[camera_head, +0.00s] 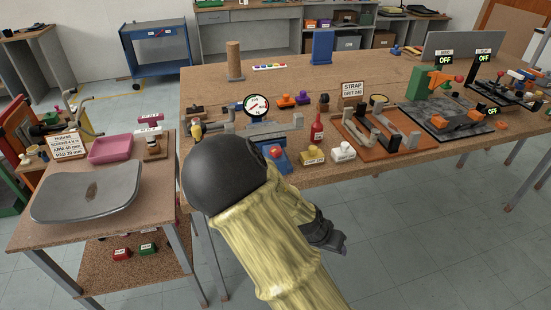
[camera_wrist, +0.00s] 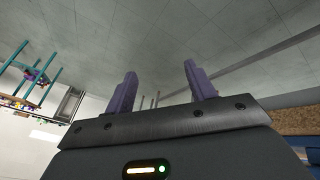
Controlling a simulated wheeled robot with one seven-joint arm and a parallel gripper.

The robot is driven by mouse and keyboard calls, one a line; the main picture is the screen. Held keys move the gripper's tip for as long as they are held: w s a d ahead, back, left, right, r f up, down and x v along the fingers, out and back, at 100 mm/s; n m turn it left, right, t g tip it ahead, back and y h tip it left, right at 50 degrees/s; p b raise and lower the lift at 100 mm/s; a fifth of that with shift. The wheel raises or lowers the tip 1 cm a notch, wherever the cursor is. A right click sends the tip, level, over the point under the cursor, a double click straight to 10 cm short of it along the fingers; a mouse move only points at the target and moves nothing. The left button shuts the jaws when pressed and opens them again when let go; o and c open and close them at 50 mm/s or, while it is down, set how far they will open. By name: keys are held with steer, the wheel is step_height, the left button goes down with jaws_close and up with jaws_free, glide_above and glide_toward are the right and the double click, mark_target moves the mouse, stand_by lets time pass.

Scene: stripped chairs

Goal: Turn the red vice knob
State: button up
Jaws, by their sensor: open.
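Several small red knobs show in the head view, and I cannot tell surely which one is the vice knob. One red knob (camera_head: 458,78) is beside a green clamp-like body (camera_head: 428,82) at the right of the bench. Another red knob (camera_head: 276,151) sits on a blue block at the bench's front edge, close to my arm. My gripper (camera_head: 341,248) hangs in front of the bench, below its top, apart from these knobs. In the wrist view my gripper (camera_wrist: 160,76) has its two purple fingers spread, with nothing between them.
A side table (camera_head: 80,231) with a grey seat shell (camera_head: 88,192) stands left. Tiled floor right of my arm is free.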

steer(key=w+a+t+h+b, duration=0.2)
steer(key=w+t+h, duration=0.1)
steer(key=w, duration=0.2)
steer(key=n+t+y+b, duration=0.15)
steer(key=t+b, duration=0.25)
steer(key=t, duration=0.7)
glide_toward(274, 155)
steer(key=v, duration=0.5)
steer(key=shift+s+a+f, duration=0.2)
steer(key=shift+s+f, duration=0.05)
steer(key=shift+s, duration=0.1)
steer(key=x, duration=0.5)
steer(key=p+x, duration=0.1)
steer(key=x, duration=0.5)
steer(key=p+x, duration=0.1)
steer(key=x, duration=0.5)
steer(key=shift+w+d+r, duration=0.15)
steer(key=shift+w+r, duration=0.05)
steer(key=shift+r, duration=0.05)
